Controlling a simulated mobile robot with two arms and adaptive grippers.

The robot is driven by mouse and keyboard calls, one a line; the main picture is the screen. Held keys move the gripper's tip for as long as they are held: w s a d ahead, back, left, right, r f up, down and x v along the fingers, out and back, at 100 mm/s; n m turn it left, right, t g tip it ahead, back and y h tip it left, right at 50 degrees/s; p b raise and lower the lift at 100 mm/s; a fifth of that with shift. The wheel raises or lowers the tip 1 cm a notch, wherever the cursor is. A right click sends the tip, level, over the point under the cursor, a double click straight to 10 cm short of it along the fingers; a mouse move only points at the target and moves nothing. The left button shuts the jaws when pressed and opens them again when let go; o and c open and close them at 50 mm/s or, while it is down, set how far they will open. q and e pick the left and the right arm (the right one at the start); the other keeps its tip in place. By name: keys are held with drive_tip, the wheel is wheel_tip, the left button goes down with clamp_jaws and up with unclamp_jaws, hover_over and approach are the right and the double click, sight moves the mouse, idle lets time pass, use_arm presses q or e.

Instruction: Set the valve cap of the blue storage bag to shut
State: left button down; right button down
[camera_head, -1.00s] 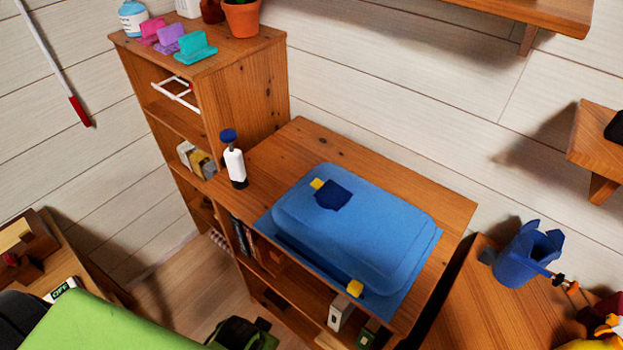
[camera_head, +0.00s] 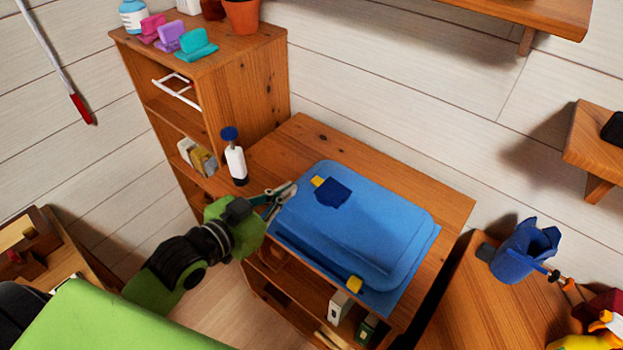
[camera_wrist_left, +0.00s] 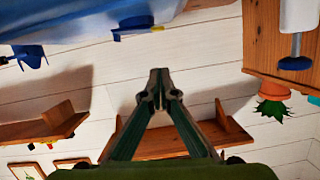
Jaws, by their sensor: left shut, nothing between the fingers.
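The blue storage bag (camera_head: 385,225) lies as a puffed block on the low wooden cabinet. A dark blue flat piece (camera_head: 333,193), likely the valve cap, sits near its far left end with a small yellow tab (camera_head: 318,181) at its corner. Whether it is open or shut I cannot tell. Another yellow piece (camera_head: 355,284) is at the front edge. My left gripper (camera_head: 288,189) is shut and empty beside the bag's left end, short of the dark blue piece. In the left wrist view its fingertips (camera_wrist_left: 160,76) meet, with the bag (camera_wrist_left: 60,22) above left. My right gripper is out of view.
A white bottle with a blue top (camera_head: 235,163) stands just behind my left gripper. A tall shelf (camera_head: 250,95) rises at the back left. A blue cup-like holder (camera_head: 522,252) is on the right-hand table. The cabinet top (camera_head: 300,140) behind the bag is clear.

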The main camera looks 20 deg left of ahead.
use_arm(q)
drive_tip(key=p, duration=0.3)
hover_over(311, 193)
drive_tip(key=shift+w+d+f, duration=0.2)
drive_tip(key=shift+d+f, duration=0.15)
drive_tip(key=shift+f, duration=0.35)
wheel_tip(311, 193, down, 3)
drive_tip(key=shift+s+a+r, duration=0.1)
drive_tip(key=shift+s+a, duration=0.05)
drive_tip(key=shift+a+f+p, duration=0.15)
drive_tip(key=shift+f+p, duration=0.2)
drive_tip(key=shift+f, duration=0.4)
